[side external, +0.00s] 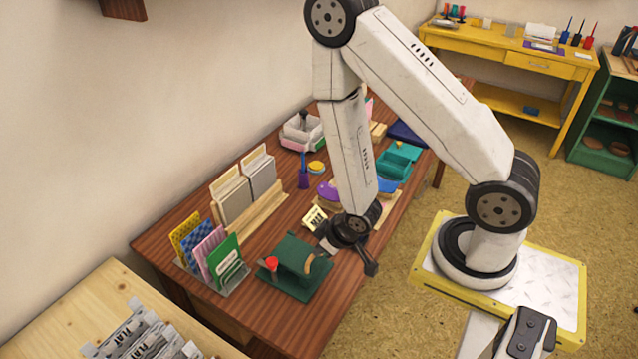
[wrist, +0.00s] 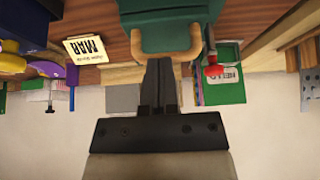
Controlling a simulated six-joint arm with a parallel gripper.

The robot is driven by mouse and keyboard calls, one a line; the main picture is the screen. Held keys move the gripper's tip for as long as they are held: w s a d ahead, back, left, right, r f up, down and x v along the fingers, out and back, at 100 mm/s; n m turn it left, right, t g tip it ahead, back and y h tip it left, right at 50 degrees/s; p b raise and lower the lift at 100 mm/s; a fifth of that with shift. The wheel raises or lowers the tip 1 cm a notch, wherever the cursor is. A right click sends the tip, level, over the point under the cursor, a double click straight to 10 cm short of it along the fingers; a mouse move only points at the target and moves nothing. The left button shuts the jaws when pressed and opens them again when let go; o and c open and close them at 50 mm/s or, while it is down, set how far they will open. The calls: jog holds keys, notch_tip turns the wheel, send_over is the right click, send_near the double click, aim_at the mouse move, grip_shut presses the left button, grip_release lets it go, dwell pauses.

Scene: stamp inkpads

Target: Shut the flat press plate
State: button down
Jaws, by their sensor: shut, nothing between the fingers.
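The flat press (side external: 290,284) is a dark green base at the near end of the brown table. Its green press plate (side external: 291,252) appears raised above the base, with a curved wooden handle (side external: 309,264). The exact plate angle is unclear. In the wrist view the plate (wrist: 160,14) shows at the top, its wooden handle (wrist: 137,45) spanning just ahead of the fingers. My gripper (side external: 323,253) is shut and empty beside the handle. In the wrist view the gripper tips (wrist: 158,62) overlap the handle's middle; contact cannot be told.
A red knob (side external: 271,263) stands left of the plate. A MAR card (side external: 314,220) is behind the press. Inkpads (side external: 393,162) and boxes lie farther along the table.

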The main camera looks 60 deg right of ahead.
jog(key=shift+f+g, duration=0.3)
jog(key=shift+g, duration=0.2)
jog(key=shift+w+d+r+g, duration=0.1)
jog(key=shift+w+r+g, duration=0.45)
jog(key=shift+r+g, duration=0.2)
jog(key=shift+w+r+g, duration=0.5)
jog(key=shift+r+g, duration=0.25)
jog(key=shift+w+r+g, duration=0.6)
jog(key=shift+r, duration=0.05)
jog(key=shift+w+f+g, duration=0.55)
jog(key=shift+w+g, duration=0.25)
jog(key=shift+w, duration=8.95)
notch_tip(320, 180, up, 10)
jog(key=shift+w, duration=0.45)
